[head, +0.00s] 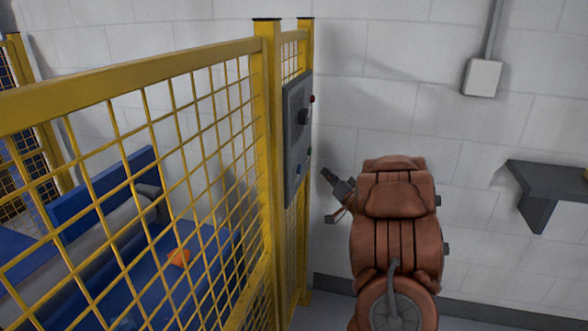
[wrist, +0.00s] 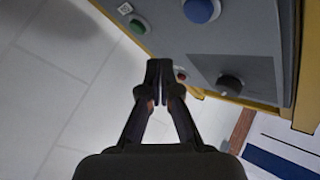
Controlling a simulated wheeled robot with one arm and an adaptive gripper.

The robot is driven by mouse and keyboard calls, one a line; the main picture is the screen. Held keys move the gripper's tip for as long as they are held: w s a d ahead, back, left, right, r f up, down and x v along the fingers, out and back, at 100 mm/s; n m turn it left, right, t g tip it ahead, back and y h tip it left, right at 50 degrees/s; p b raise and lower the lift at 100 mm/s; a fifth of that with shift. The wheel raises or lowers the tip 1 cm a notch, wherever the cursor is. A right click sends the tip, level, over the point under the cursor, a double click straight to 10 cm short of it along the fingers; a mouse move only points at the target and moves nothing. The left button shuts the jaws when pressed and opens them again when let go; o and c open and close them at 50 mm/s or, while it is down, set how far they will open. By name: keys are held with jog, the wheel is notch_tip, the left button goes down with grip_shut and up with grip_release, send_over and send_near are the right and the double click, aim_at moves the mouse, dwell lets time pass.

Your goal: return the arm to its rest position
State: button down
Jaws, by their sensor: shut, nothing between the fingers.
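My gripper (wrist: 159,65) is shut and empty in the wrist view, with its two dark fingertips together. It is near the grey control panel (wrist: 235,40), which has a blue button (wrist: 201,9), a green button (wrist: 137,26), a dark knob (wrist: 229,85) and a small red button (wrist: 181,74). In the head view my gripper (head: 326,174) is just right of the grey panel (head: 297,135) on the yellow post. I cannot tell whether the fingertips touch the panel. My brown arm reaches up from the bottom of the head view.
A yellow mesh fence (head: 130,70) fills the left side. Behind it are a blue machine bed with grey rollers (head: 105,235) and a small orange object (head: 179,258). A dark wall shelf (head: 550,183) is at the right. A white wall box (head: 482,77) hangs above.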

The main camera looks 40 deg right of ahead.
jog(key=s+a+r+n+g+h+p, duration=0.1)
jog(key=s+a+g+p, duration=0.15)
jog(key=a+g, duration=0.5)
jog(key=s+a+r+n+g+h+p, duration=0.1)
jog(key=s+a+g+p, duration=0.2)
jog(key=a, duration=0.7)
jog(key=s+a+n+g+y, duration=0.3)
jog(key=s+a+g, duration=0.2)
jog(key=s+a, duration=0.8)
jog(key=s+a+n+g+y+p, duration=0.1)
jog(key=s+a+n+g, duration=0.3)
jog(key=s+a, duration=1)
jog(key=s+r+g+y, duration=0.1)
jog(key=s, duration=0.3)
jog(key=shift+y, duration=0.4)
